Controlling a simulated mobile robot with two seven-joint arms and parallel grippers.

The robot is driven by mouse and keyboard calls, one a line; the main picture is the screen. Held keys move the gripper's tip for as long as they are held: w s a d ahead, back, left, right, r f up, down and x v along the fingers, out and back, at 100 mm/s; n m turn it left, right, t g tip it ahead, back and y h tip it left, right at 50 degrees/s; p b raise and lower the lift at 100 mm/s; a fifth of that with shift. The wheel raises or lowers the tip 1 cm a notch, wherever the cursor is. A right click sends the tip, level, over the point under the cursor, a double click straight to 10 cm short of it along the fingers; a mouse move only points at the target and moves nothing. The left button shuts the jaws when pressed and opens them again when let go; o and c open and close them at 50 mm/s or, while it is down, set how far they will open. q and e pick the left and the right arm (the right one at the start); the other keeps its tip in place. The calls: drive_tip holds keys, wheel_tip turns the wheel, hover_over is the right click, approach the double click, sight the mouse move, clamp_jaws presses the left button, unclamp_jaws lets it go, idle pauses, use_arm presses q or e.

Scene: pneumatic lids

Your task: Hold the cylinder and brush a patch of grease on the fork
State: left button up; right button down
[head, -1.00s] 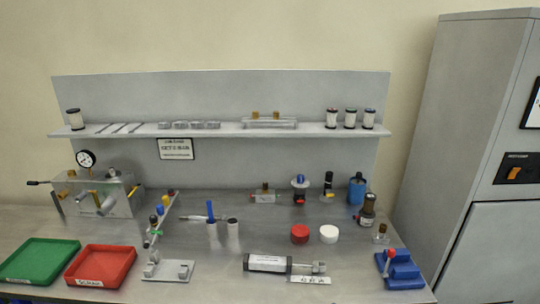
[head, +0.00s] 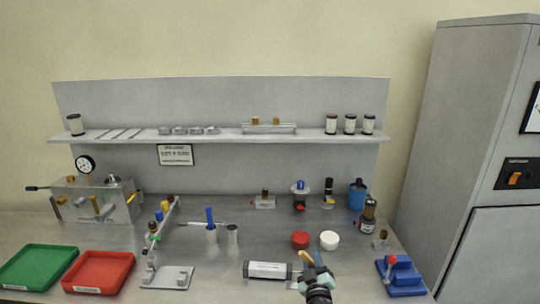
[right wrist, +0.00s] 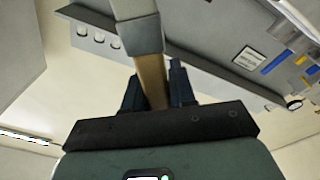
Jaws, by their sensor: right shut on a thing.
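The cylinder (head: 268,270) is a white body with dark end caps, lying on its side at the front middle of the bench in the head view. Its rod and fork are hidden behind my right gripper (head: 313,265), which is over the cylinder's right end. The gripper is shut on a brush (head: 306,259) with a tan handle. In the right wrist view the brush (right wrist: 152,80) stands between the fingers (right wrist: 155,88), with a grey part beyond the handle. I cannot tell whether it touches the fork, and no grease is distinguishable. My left gripper is out of view.
A red round piece (head: 300,239) and a white one (head: 329,239) stand just behind the gripper. A blue fixture (head: 402,275) is to the right. A grey stand (head: 167,277), a red tray (head: 98,272) and a green tray (head: 38,267) are to the left.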

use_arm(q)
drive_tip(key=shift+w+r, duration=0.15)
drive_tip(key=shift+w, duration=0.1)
use_arm(e)
drive_tip(key=w+a+r, duration=0.2)
drive_tip(key=w+r, duration=0.3)
drive_tip(key=w, duration=0.2)
drive_tip(key=shift+w+a+r, duration=0.25)
drive_tip(key=shift+r, duration=0.15)
